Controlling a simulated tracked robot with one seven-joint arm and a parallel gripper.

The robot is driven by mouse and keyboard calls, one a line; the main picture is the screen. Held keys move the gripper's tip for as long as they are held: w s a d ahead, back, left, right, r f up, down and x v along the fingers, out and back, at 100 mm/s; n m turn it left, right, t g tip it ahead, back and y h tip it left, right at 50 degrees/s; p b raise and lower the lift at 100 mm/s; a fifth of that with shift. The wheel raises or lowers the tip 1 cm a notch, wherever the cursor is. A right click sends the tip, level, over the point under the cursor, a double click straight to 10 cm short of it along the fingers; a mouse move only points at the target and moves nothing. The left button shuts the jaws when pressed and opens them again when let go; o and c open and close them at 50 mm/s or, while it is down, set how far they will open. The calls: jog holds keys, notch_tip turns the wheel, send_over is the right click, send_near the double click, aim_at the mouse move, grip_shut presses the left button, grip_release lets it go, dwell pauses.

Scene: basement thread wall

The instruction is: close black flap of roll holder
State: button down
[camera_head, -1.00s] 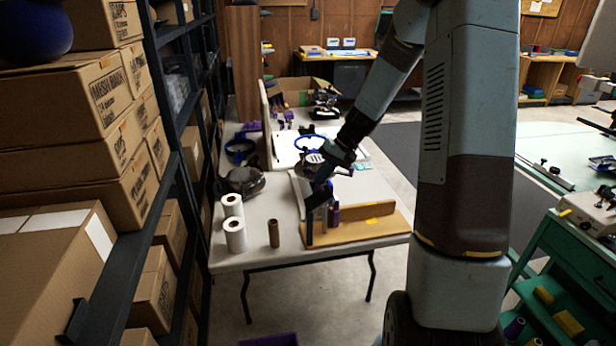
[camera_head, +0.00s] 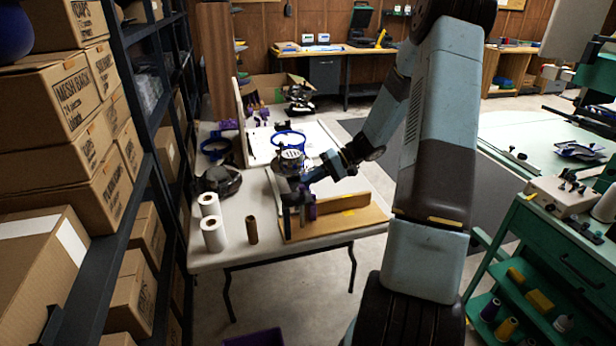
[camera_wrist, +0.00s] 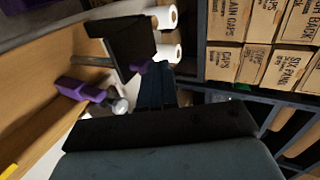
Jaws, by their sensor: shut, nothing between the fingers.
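The roll holder is a tan wooden base with a low back board (camera_head: 350,217), near the front right of the white table. In the wrist view its wood (camera_wrist: 40,75) fills the left side. The black flap (camera_wrist: 125,42) is a dark plate at the holder's end, standing out from the wood by a metal rod. Purple parts (camera_wrist: 78,90) and a metal knob sit beside it. My gripper (camera_wrist: 155,85) is shut and empty, its fingertips close to the flap; contact cannot be told. In the head view my gripper (camera_head: 296,194) is over the holder's left end, partly hiding the flap.
White rolls (camera_head: 213,233) and a brown cardboard tube (camera_head: 252,230) stand left of the holder. A dark helmet-like object (camera_head: 218,180) and a blue ring (camera_head: 289,140) lie farther back. Shelves with boxes (camera_head: 62,100) line the left side.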

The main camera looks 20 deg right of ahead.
jog(key=shift+d+f+y, duration=0.15)
jog(key=shift+f+y, duration=0.1)
jog(key=shift+y, duration=0.05)
dwell(0.4)
jog(key=shift+r, duration=0.15)
jog(key=s+d+r, duration=0.1)
jog(key=d+r, duration=0.6)
jog(key=d, duration=0.2)
jog(key=shift+r, duration=0.35)
jog(key=shift+r, duration=0.1)
